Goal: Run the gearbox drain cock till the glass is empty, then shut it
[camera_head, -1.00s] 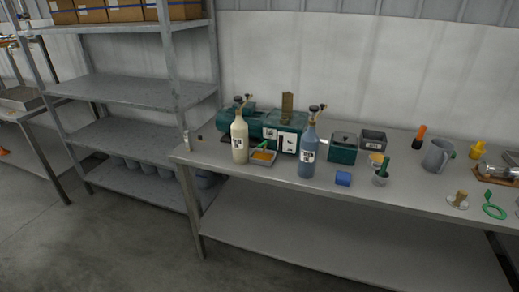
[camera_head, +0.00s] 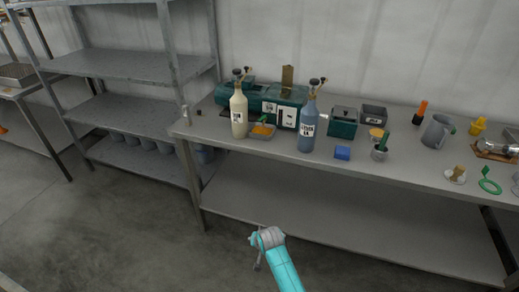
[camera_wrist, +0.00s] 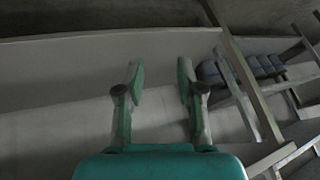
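The green gearbox (camera_head: 284,104) stands on the metal bench behind two bottles. A white label panel is on its front. A shallow tray (camera_head: 262,136) with orange contents sits before it, and a small green piece (camera_head: 262,119) shows just above the tray. I cannot tell whether this piece is the drain cock. The sight glass and its level cannot be made out. My gripper (camera_wrist: 160,78) is open and empty in the wrist view, its two fingers apart, away from the gearbox. My turquoise arm shows low in the head view, in front of the bench.
A cream bottle (camera_head: 239,113) and a blue-grey bottle (camera_head: 308,128) flank the tray. Shelving (camera_head: 140,67) stands left. The floor before the bench is clear.

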